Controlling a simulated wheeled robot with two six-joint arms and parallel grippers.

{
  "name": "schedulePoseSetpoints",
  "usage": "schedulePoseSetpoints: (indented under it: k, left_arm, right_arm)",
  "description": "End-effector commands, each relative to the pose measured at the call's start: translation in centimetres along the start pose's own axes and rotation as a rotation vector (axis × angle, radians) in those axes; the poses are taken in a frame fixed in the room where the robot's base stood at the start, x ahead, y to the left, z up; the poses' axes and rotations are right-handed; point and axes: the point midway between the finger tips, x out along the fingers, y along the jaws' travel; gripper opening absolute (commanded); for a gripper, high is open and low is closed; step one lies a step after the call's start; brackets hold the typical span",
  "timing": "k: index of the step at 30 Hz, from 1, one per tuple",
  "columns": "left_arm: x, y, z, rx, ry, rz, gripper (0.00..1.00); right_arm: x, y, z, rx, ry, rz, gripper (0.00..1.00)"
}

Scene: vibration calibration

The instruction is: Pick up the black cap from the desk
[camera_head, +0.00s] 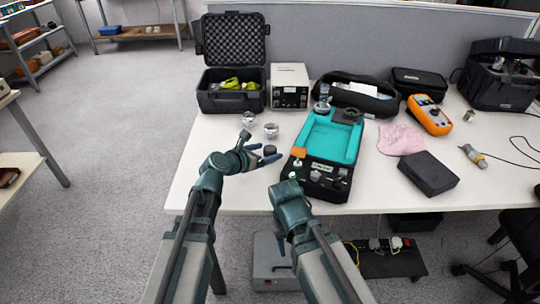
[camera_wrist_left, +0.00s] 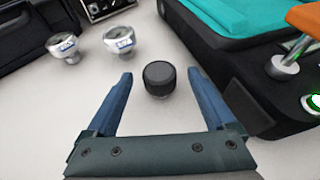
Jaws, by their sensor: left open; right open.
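The black cap (camera_wrist_left: 159,79) stands on the white desk, between and a little beyond the fingertips of my left gripper (camera_wrist_left: 160,84) in the left wrist view. It also shows in the head view as a small dark cylinder (camera_head: 270,150), just beyond the left gripper (camera_head: 264,155). The left gripper is open and empty, with a blue finger on each side of the cap and apart from it. My right gripper (camera_head: 280,215) is low at the desk's front edge; its fingers are hard to make out.
Two silver metal pieces (camera_wrist_left: 64,47) (camera_wrist_left: 119,40) stand left of the cap. An open black case (camera_head: 232,90) and a beige instrument (camera_head: 290,87) stand behind. The desk's front left is clear.

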Motion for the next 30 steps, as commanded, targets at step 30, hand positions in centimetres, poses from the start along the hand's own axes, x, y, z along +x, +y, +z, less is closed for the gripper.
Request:
schedulePoseSetpoints:
  k: [30]
  left_arm:
    - [5.2, 0.1, 0.6, 0.0, 0.0, 0.0, 0.59]
  right_arm:
    - [1.4, -0.1, -0.1, 0.0, 0.0, 0.0, 0.5]
